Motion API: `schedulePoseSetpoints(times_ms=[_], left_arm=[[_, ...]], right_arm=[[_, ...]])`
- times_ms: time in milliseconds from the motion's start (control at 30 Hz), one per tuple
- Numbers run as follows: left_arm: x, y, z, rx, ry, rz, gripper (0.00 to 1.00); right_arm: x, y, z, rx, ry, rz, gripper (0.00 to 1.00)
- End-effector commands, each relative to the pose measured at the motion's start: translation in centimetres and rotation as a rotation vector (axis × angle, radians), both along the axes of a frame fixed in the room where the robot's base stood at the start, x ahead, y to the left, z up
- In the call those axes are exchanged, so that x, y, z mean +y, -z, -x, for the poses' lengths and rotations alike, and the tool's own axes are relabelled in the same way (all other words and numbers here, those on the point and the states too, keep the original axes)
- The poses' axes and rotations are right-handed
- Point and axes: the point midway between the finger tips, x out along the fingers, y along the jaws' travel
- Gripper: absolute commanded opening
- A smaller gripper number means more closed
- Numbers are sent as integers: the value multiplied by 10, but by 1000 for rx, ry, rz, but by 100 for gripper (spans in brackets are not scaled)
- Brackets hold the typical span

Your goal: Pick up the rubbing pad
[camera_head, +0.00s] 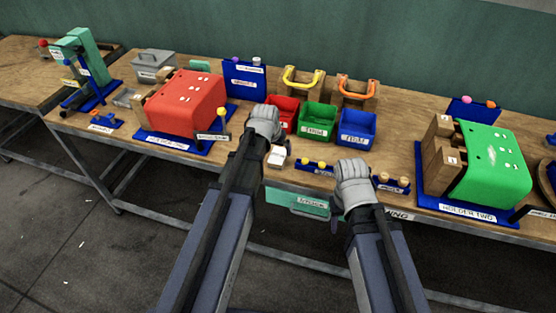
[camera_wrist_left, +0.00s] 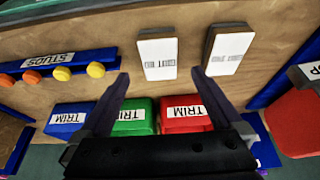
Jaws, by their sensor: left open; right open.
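Two small blocks with white labelled tops and brown sides lie side by side on the bench in the left wrist view, one at the centre (camera_wrist_left: 158,56) and one to its right (camera_wrist_left: 229,50). Their labels are too small to read, so I cannot tell which is the rubbing pad. One pale block (camera_head: 277,157) shows in the head view, just right of my left gripper (camera_head: 264,118). My left gripper is open and empty, its fingers (camera_wrist_left: 160,82) spread above the bench near the centre block. My right gripper (camera_head: 352,172) is open and empty at the bench's front edge.
Red (camera_head: 284,112), green (camera_head: 317,119) and blue (camera_head: 357,127) bins stand behind the grippers. A red press form (camera_head: 183,100) stands left, a green one (camera_head: 492,163) right. A teal drawer (camera_head: 303,203) hangs under the front edge.

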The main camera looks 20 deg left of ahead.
Motion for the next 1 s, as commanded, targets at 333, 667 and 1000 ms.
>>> schedulePoseSetpoints(times_ms=[333,667,1000], left_arm=[[-1,35,-14,0,0,0,100],[-1,47,-20,0,0,0,100],[-1,47,-20,0,0,0,72]], right_arm=[[0,35,0,0,0,0,50],[0,47,0,0,0,0,50],[0,47,0,0,0,0,50]])
